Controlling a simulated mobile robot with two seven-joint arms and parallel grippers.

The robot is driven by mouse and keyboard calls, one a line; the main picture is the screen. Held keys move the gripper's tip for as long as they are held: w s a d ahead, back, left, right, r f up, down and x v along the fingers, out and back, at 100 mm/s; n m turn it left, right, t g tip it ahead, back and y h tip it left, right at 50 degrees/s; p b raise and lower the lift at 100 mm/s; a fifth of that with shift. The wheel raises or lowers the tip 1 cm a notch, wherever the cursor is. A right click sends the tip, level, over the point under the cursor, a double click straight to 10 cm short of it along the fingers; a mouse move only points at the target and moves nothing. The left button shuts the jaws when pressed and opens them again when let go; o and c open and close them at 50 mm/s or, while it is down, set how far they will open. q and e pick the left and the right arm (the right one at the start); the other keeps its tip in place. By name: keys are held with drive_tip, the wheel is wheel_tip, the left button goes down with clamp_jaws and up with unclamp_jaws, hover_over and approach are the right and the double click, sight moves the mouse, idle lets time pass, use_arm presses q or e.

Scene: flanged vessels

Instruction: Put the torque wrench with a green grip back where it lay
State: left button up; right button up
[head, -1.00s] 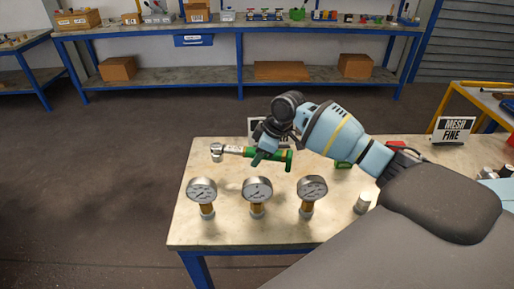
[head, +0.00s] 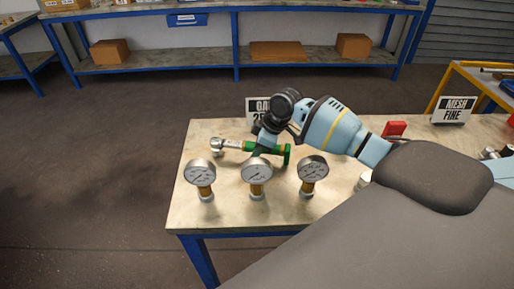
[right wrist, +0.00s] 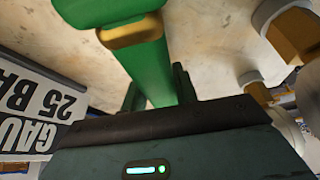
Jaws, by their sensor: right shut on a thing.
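The torque wrench with a green grip (head: 233,145) lies across the back left part of the workbench in the head view, its metal head to the left. My right gripper (head: 262,148) is shut on its green grip, and the grip's end sticks out to the right of the fingers. In the right wrist view the green grip (right wrist: 150,65) runs up from between the fingers (right wrist: 160,95), with a brass-coloured band around it. I cannot tell whether the wrench touches the bench top. My left gripper is not in view.
Three pressure gauges, left (head: 200,173), middle (head: 257,171) and right (head: 313,168), stand upright in front of the wrench. A sign (head: 254,107) stands behind my gripper, partly hidden. A "MESH FINE" sign (head: 454,110) and a red object (head: 395,129) are at the right.

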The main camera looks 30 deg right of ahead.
drive_tip(key=shift+f, duration=0.35)
idle(0.4)
drive_tip(key=o, duration=1.1)
drive_tip(key=shift+o, duration=0.2)
drive_tip(key=shift+f, duration=0.15)
drive_tip(key=v, duration=0.7)
drive_tip(key=shift+s+d+r, duration=0.1)
drive_tip(key=shift+d+r, duration=0.05)
drive_tip(key=shift+r, duration=0.35)
